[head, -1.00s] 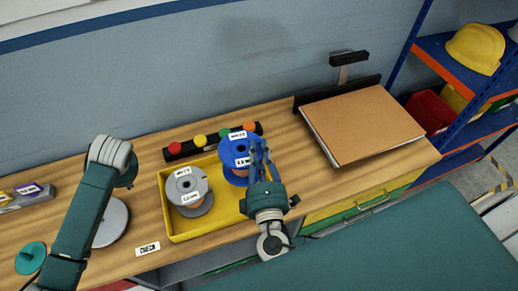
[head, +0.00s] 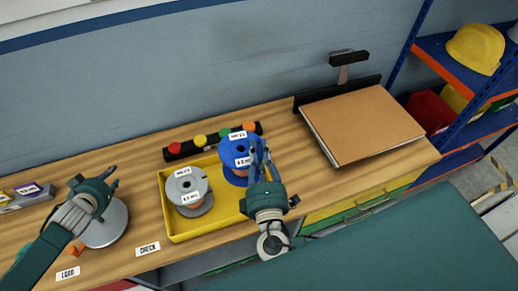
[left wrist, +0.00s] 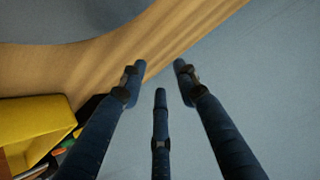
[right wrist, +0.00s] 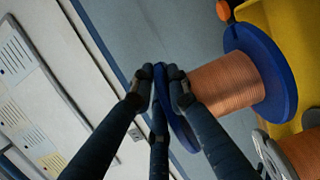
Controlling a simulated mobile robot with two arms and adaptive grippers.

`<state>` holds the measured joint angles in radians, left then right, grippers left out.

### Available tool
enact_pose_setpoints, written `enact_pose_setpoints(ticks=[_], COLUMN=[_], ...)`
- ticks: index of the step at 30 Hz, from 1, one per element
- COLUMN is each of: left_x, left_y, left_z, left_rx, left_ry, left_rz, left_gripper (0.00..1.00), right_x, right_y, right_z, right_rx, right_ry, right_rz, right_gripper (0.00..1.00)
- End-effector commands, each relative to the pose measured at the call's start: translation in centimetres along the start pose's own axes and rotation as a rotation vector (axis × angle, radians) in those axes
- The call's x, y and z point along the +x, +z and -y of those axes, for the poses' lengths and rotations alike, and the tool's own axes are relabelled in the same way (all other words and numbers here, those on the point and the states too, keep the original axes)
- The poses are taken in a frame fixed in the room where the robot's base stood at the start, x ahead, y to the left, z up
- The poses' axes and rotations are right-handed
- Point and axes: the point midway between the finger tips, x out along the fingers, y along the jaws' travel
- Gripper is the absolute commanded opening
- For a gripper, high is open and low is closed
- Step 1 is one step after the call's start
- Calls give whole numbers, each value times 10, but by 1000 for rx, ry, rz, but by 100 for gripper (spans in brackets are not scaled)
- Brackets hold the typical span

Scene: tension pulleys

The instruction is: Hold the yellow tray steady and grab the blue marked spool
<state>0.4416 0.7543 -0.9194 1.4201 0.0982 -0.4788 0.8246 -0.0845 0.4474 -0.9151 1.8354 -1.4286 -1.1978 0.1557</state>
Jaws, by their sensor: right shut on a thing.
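The yellow tray (head: 178,238) sits on the wooden bench and holds two spools. The blue spool (head: 232,152), with copper-coloured wire and white labels, stands in its right part. My right gripper (head: 258,150) is shut on the rim of this spool's upper blue flange; the right wrist view shows the fingers (right wrist: 160,72) closed on the flange edge. The spool's lower flange (right wrist: 282,85) shows near the tray. A grey spool (head: 185,183) stands in the tray's left part. My left gripper (head: 110,180) is open and empty, left of the tray and apart from it.
A round grey disc (head: 108,230) lies below my left gripper. A black bar (head: 185,148) with coloured knobs lies behind the tray. A brown board (head: 362,122) lies at the right. CHECK (head: 148,249) and LOAD (head: 68,273) labels mark the front edge.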

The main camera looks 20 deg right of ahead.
Motion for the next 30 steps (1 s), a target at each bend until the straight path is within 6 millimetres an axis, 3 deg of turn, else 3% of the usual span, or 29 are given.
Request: enact_pose_setpoints(ticks=[9,21,30], left_x=[-12,-51,-75], left_y=[7,-17,-32], left_z=[26,82,114], left_rx=[-291,-609,-725], left_ry=[171,319,371], left_rz=[-96,-270,-362], left_gripper=[31,31,31], right_x=[1,1,1], right_y=[0,0,0], right_z=[-3,-3,-3], right_rx=[3,3,3], right_ry=[5,5,5], right_rz=[1,1,0], right_gripper=[0,0,0])
